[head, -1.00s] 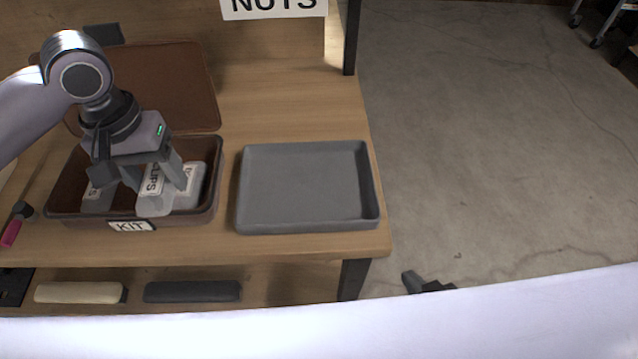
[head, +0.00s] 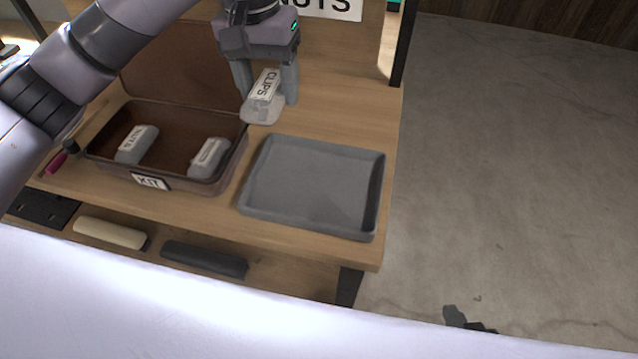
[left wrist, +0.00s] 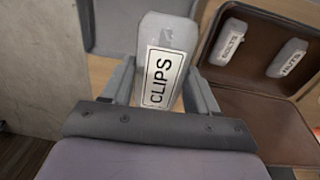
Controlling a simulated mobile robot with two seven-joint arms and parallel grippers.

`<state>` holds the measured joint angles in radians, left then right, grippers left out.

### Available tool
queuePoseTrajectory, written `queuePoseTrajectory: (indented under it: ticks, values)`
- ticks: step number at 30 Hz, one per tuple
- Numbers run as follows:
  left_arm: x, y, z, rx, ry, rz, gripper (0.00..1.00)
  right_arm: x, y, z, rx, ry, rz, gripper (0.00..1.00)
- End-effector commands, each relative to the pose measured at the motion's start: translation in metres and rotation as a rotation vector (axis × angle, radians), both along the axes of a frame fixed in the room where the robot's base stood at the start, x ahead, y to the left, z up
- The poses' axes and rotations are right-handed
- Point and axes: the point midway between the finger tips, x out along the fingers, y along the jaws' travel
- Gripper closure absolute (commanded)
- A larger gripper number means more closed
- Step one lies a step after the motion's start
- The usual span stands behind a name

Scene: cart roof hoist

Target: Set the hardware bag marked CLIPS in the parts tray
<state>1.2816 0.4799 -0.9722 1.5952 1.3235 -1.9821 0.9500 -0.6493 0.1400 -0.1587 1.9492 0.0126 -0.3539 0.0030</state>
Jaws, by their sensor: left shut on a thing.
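The hardware bag marked CLIPS (head: 262,103) is grey with a white label. My left gripper (head: 268,92) is shut on it and holds it in the air behind the parts tray. In the left wrist view the CLIPS bag (left wrist: 163,70) sits upright between the fingers of my left gripper (left wrist: 160,85). The parts tray (head: 250,193) is grey, shallow and empty, at the right end of the bench. A corner of the tray (left wrist: 105,30) shows in the left wrist view. A dark shape (head: 465,318) at the bottom right may be my right gripper; its jaws cannot be made out.
The open brown KIT case (head: 170,165) stands left of the tray, lid back. It holds a bag marked NUTS (head: 136,144) and another bag (head: 210,157), which reads BOLTS in the left wrist view (left wrist: 230,42). Cream (head: 110,233) and dark (head: 204,259) bars lie below the bench top.

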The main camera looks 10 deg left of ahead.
Motion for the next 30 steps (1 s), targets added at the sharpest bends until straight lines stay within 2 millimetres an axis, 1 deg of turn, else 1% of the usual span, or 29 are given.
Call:
queuePoseTrajectory:
  ticks: [1, 2, 5, 8, 15, 18, 21, 26, 29, 30]
  values:
    - [0.002, -0.005, 0.007, 0.0, 0.001, -0.005, 0.74, 0.0, 0.0, 0.0, 0.0, 0.0, 0.0, 1.0]
    - [0.003, -0.007, 0.009, 0.0, 0.002, -0.007, 0.74, 0.0, 0.0, -0.001, 0.0, 0.0, 0.0, 1.0]
    - [0.003, -0.008, 0.0, 0.002, 0.008, -0.011, 0.74, 0.0, 0.0, -0.004, 0.0, 0.0, 0.0, 1.0]
    - [0.002, -0.008, -0.024, 0.001, 0.012, -0.011, 0.74, 0.0, 0.0, -0.011, 0.0, 0.0, 0.0, 1.0]
    - [0.003, -0.007, -0.086, 0.003, 0.009, -0.009, 0.74, 0.0, 0.0, -0.012, 0.0, 0.001, 0.001, 1.0]
    - [0.002, -0.007, -0.108, 0.004, 0.007, -0.009, 0.74, 0.0, 0.0, -0.013, 0.0, 0.001, 0.001, 1.0]
    - [0.003, -0.008, -0.121, 0.002, 0.006, -0.009, 0.74, 0.0, 0.0, -0.014, 0.001, 0.0, 0.001, 1.0]
    - [0.003, -0.007, -0.134, 0.003, 0.005, -0.01, 0.74, 0.0, 0.0, -0.014, 0.001, 0.0, 0.001, 1.0]
    - [0.003, -0.007, -0.149, 0.003, 0.007, -0.009, 0.74, 0.0, 0.0, -0.016, 0.001, 0.0, 0.001, 1.0]
    - [0.002, -0.007, -0.157, 0.003, 0.007, -0.009, 0.74, 0.0, 0.001, -0.016, 0.001, 0.0, 0.001, 1.0]
